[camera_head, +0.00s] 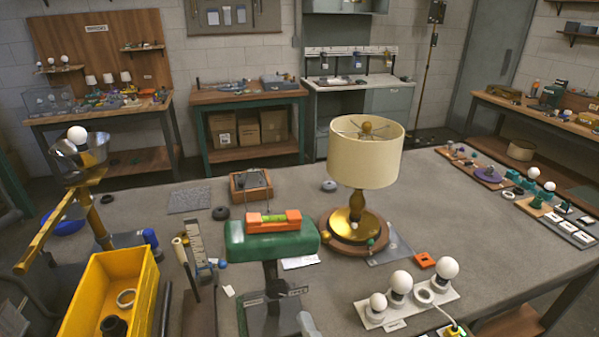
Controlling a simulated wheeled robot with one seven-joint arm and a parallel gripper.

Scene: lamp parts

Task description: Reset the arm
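I cannot make out my arm or my gripper in the head view. A table lamp (366,153) with a cream shade and a brass base stands upright on a round wooden stand (330,240) near the middle of the grey worktable (450,215). The shade sits on the lamp, with a brass finial on top.
A green block (240,243) carries an orange level (273,221) left of the lamp. A white strip (402,310) with round bulbs lies in front. A yellow bin (100,300) and a metal bowl (70,155) stand left. The tabletop right of the lamp has free room.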

